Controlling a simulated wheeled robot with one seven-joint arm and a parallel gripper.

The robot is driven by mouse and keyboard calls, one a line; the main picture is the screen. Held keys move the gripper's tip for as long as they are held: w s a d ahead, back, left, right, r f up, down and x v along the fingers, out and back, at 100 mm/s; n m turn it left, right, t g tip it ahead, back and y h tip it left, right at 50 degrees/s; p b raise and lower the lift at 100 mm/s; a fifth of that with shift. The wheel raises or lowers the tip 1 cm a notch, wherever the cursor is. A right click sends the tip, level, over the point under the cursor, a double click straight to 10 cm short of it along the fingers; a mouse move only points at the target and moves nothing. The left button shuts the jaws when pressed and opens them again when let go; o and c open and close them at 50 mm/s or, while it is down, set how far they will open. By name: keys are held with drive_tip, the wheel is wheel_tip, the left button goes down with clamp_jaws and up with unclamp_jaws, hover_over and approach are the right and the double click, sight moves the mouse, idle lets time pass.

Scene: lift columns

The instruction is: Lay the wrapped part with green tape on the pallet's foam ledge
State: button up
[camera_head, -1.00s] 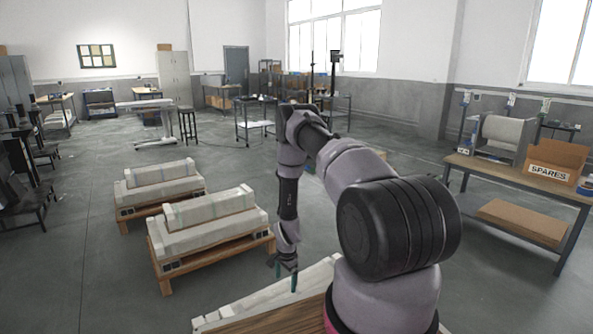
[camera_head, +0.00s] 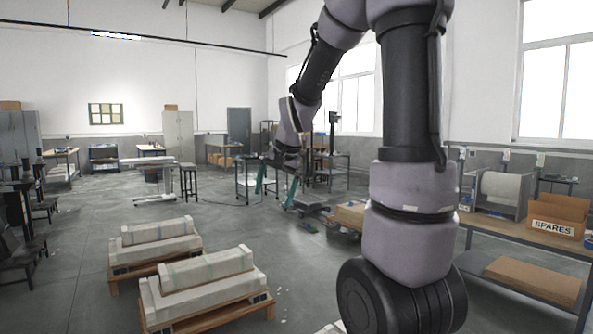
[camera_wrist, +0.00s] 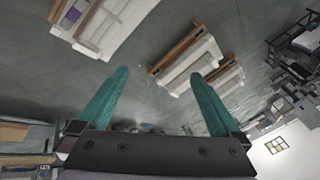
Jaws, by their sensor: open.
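My gripper (camera_head: 277,184) is raised in the head view, its two teal fingers apart and pointing down. The wrist view shows the open fingers (camera_wrist: 160,76) with nothing between them. A long pale wrapped part (camera_head: 207,270) lies on a nearer wooden pallet (camera_head: 235,313) with a pale foam ledge along its front. A second wrapped part (camera_head: 160,230) lies on the pallet behind. The wrist view shows pallets at top left (camera_wrist: 75,28) and right of centre (camera_wrist: 178,52).
A pale edge of another pallet (camera_head: 333,328) shows at the bottom, mostly cut off. A workbench (camera_head: 500,228) with a SPARES box (camera_head: 558,218) stands at right. A low cart (camera_head: 310,203) and a stool (camera_head: 189,180) stand farther back.

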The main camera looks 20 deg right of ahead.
drive_tip(key=s+a+r+n+t, duration=0.1)
drive_tip(key=s+r, duration=0.3)
drive_tip(key=s, duration=0.6)
drive_tip(key=s+a+r+n+t, duration=0.1)
drive_tip(key=s+r, duration=0.4)
drive_tip(key=s, duration=0.5)
drive_tip(key=shift+n+y, duration=0.4)
drive_tip(key=shift+n, duration=0.4)
drive_tip(key=shift+s, duration=0.1)
